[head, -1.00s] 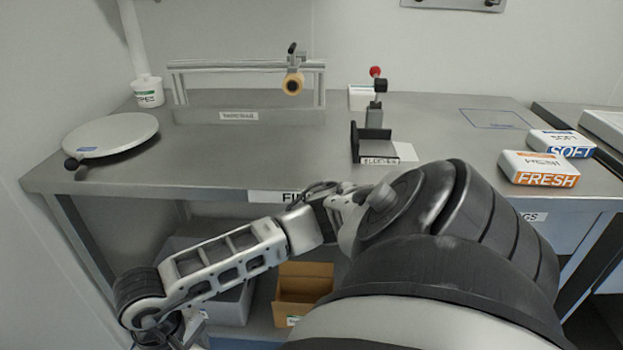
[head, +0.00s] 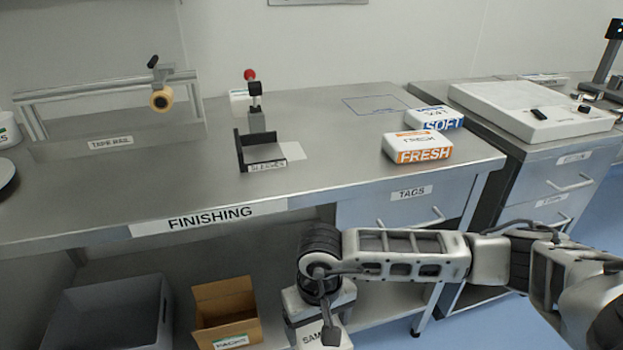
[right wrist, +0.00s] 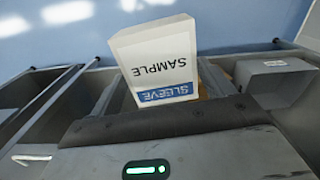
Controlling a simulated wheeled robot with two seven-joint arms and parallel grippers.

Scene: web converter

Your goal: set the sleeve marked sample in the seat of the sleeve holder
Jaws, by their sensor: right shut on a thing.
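The sleeve marked sample (right wrist: 158,60) is a white box with a blue band reading SLEEVE. It shows in the right wrist view, sticking out beyond the dark gripper body. My right gripper (head: 318,302) is shut on it, low in front of the bench. In the head view part of the sleeve (head: 308,338) shows with the letters SAM; the rest is hidden or cut off. The sleeve holder (head: 242,152), black with a SLEEVES label, stands empty on the bench, up and left of the gripper. My left gripper is not in view.
The bench edge (head: 210,217) lies between gripper and holder. FRESH (head: 420,148) and SOFT (head: 436,118) packs stand right of the holder. A tape rail (head: 110,142) stands left. A cardboard box (head: 228,315) and grey bin (head: 110,315) sit below.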

